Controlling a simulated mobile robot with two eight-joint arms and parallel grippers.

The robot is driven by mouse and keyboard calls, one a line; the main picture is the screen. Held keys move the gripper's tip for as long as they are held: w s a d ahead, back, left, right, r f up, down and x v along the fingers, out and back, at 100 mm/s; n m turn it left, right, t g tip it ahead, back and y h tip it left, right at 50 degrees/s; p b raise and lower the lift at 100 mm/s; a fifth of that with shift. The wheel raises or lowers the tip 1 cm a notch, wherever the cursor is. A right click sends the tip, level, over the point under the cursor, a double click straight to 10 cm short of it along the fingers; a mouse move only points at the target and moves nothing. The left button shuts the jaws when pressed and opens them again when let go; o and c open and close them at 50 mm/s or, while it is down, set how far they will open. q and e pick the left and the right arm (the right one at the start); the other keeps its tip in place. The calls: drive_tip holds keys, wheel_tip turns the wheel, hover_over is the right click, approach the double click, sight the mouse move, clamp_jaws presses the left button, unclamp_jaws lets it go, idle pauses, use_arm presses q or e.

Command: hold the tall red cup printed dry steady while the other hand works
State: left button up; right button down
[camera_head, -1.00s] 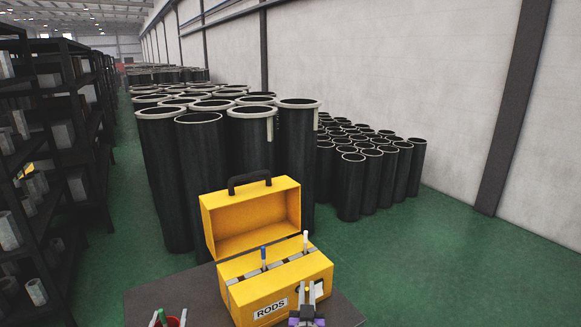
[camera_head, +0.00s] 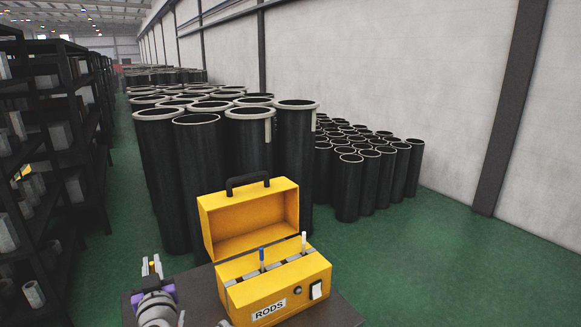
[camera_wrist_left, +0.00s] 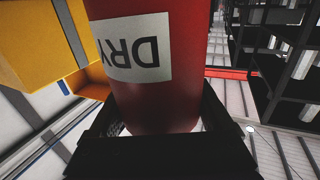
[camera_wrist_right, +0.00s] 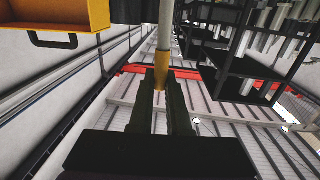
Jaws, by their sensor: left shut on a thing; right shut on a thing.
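The red cup (camera_wrist_left: 148,95) fills the middle of the left wrist view, with a white label reading DRY upside down there. My left gripper (camera_wrist_left: 155,118) is shut on it, a finger on either side. Whether the rod touches the cup cannot be told.
An open yellow box (camera_head: 285,290) labelled RODS stands on a dark table (camera_head: 338,314), with a blue-tipped rod (camera_head: 262,258) and a white-tipped rod (camera_head: 303,243) in its slots. Tall black flanged cylinders (camera_head: 250,160) stand behind. Dark shelves (camera_head: 80,130) line the left.

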drive_tip(key=shift+f, duration=2.95)
drive_tip(key=c, duration=0.8)
unclamp_jaws()
drive_tip(key=v, duration=1.2)
